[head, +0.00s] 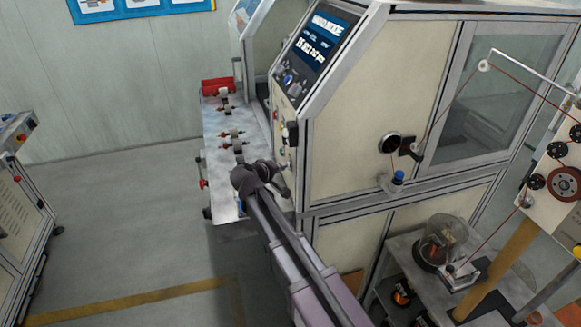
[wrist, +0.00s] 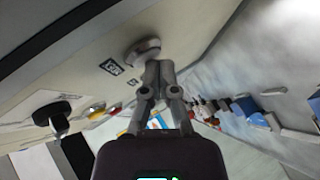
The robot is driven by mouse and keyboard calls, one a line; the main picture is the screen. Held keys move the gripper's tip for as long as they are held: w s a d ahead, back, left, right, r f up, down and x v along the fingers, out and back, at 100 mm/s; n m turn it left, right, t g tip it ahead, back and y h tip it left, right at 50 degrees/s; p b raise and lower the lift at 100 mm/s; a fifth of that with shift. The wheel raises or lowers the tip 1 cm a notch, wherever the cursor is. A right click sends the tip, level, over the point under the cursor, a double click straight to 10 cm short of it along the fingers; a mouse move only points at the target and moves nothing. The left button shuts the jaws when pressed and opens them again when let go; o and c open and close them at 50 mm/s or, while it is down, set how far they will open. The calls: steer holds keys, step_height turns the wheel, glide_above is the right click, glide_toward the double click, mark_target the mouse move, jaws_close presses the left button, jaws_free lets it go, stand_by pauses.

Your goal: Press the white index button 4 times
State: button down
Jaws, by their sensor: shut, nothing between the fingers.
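In the wrist view, a round whitish button (wrist: 143,51) stands out from the cream machine panel, with a small dark label beside it too blurred to read. My gripper (wrist: 159,66) is shut and empty, its fingertips right by the button's lower right edge. I cannot tell whether they touch it or whether it is pushed in. In the head view, my wrist and arm cover the low front of the machine (head: 365,110), and the whitish button cannot be made out there.
A black knob (wrist: 50,113) and a yellow button (wrist: 97,108) sit on the same panel in the wrist view. A metal worktable (head: 222,175) with several armatures and a red bin (head: 217,85) lies left of the machine.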

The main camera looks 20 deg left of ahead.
stand_by(0.7)
steer(key=shift+s+a, duration=0.4)
steer(key=shift+a, duration=0.25)
steer(key=shift+w+d, duration=0.35)
steer(key=shift+d, duration=0.25)
stand_by(2.1)
steer(key=shift+s+a, duration=0.35)
steer(key=shift+a, duration=0.25)
steer(key=shift+w+d, duration=0.35)
steer(key=shift+d, duration=0.25)
stand_by(2.2)
steer(key=shift+s+a, duration=0.35)
steer(key=shift+a, duration=0.25)
